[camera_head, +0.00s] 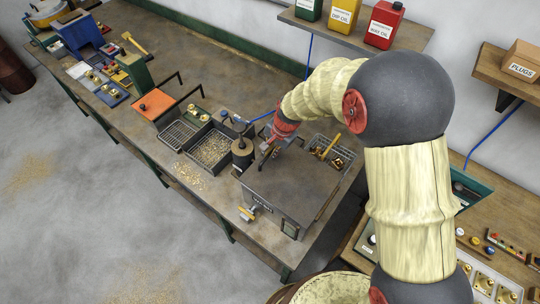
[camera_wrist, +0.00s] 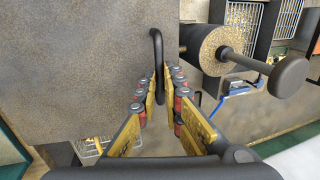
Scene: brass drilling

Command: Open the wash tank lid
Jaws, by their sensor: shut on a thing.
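The wash tank is a grey box at the near right end of the long bench in the head view. Its flat grey lid (camera_head: 300,185) lies over the top and looks closed; it also fills the upper left of the wrist view (camera_wrist: 75,60). A dark bar handle (camera_wrist: 157,45) stands on the lid near its edge. My gripper (camera_wrist: 161,88) is shut on this handle, with the yellow-padded fingers on either side of it. In the head view my gripper (camera_head: 272,148) is small and partly hidden by my red wrist.
A dark cylinder with a knobbed rod (camera_wrist: 215,45) stands close beside the lid. Wire baskets (camera_head: 178,133) and a tray of brass chips (camera_head: 210,148) lie to the left. A basket with brass parts (camera_head: 335,158) sits behind the tank. A shelf with cans (camera_head: 345,12) hangs above.

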